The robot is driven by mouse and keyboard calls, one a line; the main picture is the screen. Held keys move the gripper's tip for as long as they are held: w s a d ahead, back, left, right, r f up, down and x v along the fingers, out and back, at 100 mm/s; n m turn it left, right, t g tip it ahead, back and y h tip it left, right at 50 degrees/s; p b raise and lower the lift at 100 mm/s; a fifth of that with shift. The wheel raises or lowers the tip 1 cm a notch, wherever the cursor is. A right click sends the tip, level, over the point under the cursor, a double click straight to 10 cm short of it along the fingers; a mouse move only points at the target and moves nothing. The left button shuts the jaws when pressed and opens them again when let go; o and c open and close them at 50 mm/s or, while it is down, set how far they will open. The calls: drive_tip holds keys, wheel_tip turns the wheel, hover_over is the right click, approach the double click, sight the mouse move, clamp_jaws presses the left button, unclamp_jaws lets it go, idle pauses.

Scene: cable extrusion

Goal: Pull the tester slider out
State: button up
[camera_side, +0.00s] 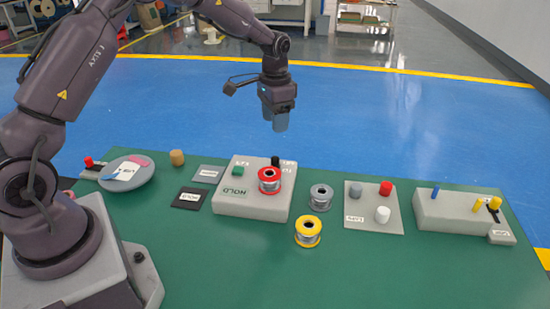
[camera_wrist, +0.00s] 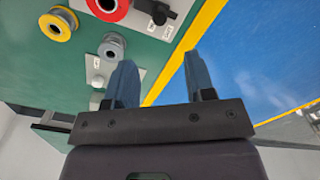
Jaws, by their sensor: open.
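My gripper (camera_side: 276,122) hangs open and empty above the back edge of the table. Its two blue fingers stand apart in the wrist view (camera_wrist: 163,78). Several parts could be the tester slider, and the labels are too small to tell which. A black knob (camera_side: 275,161) stands at the back of the grey middle block (camera_side: 245,207), below my gripper; it also shows in the wrist view (camera_wrist: 158,17). A yellow knob (camera_side: 495,203) sits by a dark slot on the right grey block (camera_side: 450,213). A red knob (camera_side: 89,161) is on a small base at far left.
A red spool (camera_side: 269,179) sits on the middle block. A grey spool (camera_side: 321,196) and a yellow spool (camera_side: 307,231) stand beside it. A plate (camera_side: 366,222) carries red, grey and white cylinders. A round grey disc (camera_side: 128,175) lies left. The green front is clear.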

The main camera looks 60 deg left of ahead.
sight(275, 158)
wheel_tip(275, 158, down, 12)
drive_tip(key=shift+r, duration=0.15)
idle(0.3)
clamp_jaws()
drive_tip(key=shift+w+a, duration=1.1)
